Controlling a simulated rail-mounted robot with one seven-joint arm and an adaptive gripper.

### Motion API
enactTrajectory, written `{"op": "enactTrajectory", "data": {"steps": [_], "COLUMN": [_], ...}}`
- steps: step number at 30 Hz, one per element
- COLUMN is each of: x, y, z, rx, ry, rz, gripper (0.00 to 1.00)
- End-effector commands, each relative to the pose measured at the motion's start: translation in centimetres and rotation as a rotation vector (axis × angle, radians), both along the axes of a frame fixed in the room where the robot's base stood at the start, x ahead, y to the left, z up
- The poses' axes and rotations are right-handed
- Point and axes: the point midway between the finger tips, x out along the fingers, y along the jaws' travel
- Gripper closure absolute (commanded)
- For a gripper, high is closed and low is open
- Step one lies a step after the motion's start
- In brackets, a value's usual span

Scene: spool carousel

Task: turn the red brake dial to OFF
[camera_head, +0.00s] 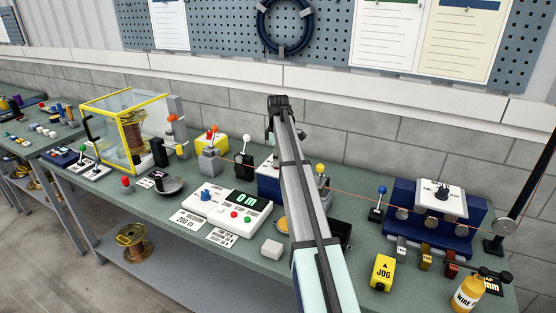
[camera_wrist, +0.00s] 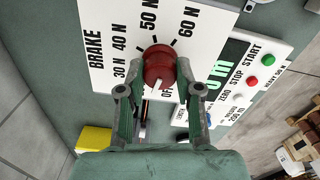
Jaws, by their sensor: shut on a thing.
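The red brake dial (camera_wrist: 159,65) stands on a white panel (camera_wrist: 106,50) marked BRAKE in the wrist view. Labels 30 N, 40 N, 50 N, 60 N and OFF ring the dial. My gripper (camera_wrist: 160,75) is shut on the dial, one finger on each side. A white mark on the dial's near side points down the picture, close to the OFF label, which is partly covered. I cannot tell whether it lines up exactly. In the head view my arm hides the dial and most of the blue brake box (camera_head: 267,187).
A white control console (camera_head: 228,210) with a green 0 m display sits left of the arm. A yellow-framed clear guard (camera_head: 122,125) with a copper spool stands further left. A thin line runs across the bench. A yellow JOG box (camera_head: 382,273) and glue bottle (camera_head: 466,295) are right.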

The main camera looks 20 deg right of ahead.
Motion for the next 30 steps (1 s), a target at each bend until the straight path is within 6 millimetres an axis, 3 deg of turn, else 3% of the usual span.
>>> {"op": "enactTrajectory", "data": {"steps": [15,30], "x": [-0.13,-0.16], "y": [0.06,0.07], "z": [-0.17,-0.18], "rx": [0.001,0.002], "ry": [0.004,0.005], "rz": [0.434,0.581], "gripper": [1.0,1.0]}}
